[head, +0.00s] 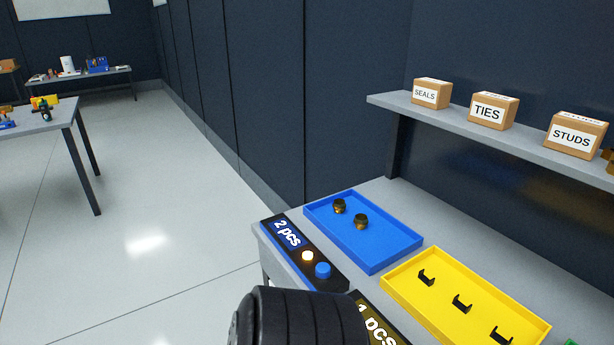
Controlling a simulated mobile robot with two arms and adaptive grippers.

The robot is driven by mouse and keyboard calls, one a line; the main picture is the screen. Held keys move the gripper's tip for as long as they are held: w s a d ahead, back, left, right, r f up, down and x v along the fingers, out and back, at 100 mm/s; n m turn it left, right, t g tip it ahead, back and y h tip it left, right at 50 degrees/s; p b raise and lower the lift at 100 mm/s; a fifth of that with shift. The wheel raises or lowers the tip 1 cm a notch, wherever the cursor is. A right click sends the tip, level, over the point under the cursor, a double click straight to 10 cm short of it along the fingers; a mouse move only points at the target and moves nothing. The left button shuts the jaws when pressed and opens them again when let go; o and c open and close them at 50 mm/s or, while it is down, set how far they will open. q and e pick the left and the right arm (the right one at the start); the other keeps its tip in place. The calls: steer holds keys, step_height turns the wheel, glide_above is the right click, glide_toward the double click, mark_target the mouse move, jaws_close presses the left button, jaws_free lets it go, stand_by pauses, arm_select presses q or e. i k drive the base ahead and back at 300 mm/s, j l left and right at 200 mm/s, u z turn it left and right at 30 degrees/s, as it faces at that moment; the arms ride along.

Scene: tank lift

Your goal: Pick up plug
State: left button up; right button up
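Two small dark, brass-coloured pieces, which look like plugs, sit in a blue tray (385,258) on the grey bench. One plug (339,206) is nearer the tray's far left corner. The other plug (361,222) is a little to its right and closer. They stand apart from each other, and nothing touches them from above. Neither of my grippers is in view. A thick black ribbed part of my own body fills the bottom middle and hides part of the bench front.
A yellow tray (416,290) with several black clips stands right of the blue one. A "2 pcs" panel (288,233) has a lit lamp (307,256) and blue button (322,270). A shelf (385,102) with labelled boxes hangs behind. Open floor (150,270) lies left.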

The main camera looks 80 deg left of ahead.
mark_target(339, 205)
steer(key=k+j+u, duration=0.1)
steer(key=u, duration=2.25)
